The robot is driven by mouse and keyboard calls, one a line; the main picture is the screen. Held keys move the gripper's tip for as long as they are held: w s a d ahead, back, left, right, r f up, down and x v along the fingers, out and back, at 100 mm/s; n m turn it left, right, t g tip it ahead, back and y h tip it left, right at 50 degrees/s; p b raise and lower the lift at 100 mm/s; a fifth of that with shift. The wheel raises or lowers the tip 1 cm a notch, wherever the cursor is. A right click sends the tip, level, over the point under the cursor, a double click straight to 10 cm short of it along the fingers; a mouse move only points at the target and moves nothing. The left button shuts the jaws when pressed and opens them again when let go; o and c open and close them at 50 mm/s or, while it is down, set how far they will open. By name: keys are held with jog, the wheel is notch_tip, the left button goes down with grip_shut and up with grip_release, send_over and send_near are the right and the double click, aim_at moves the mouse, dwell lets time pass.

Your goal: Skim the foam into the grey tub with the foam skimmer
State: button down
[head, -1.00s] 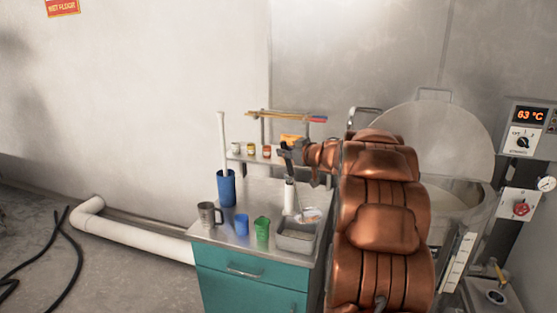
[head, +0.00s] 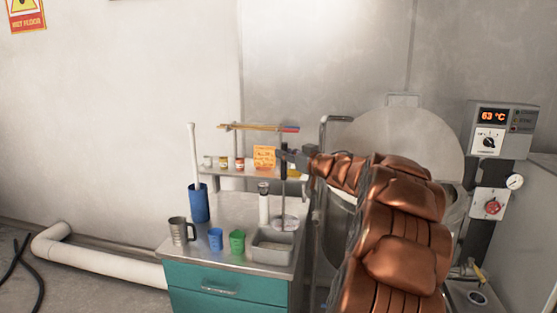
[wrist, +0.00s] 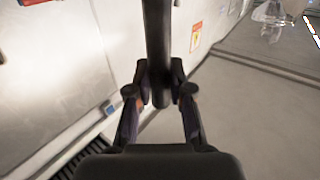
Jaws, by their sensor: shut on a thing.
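My gripper (head: 284,158) is above the right end of the counter, shut on the dark handle of the foam skimmer (head: 284,179). The skimmer hangs upright, with its pale flat disc (head: 285,223) low, over the back part of the grey tub (head: 271,259). I cannot tell whether the disc touches the tub. In the wrist view the dark handle (wrist: 158,40) runs between the fingers of my gripper (wrist: 160,95). Foam cannot be made out in the tub or on the disc. The large vat (head: 343,223) at right is mostly hidden behind my arm.
On the counter stand a metal jug (head: 178,231), a blue cup (head: 215,239), a green cup (head: 237,242), a white cylinder (head: 264,205) and a tall blue holder (head: 199,203). A shelf (head: 226,172) with small jars is behind. A round lid (head: 405,145) rises behind the vat.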

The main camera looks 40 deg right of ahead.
jog(key=shift+r+p, duration=2.5)
jog(key=shift+p, duration=0.2)
jog(key=shift+w+a, duration=0.1)
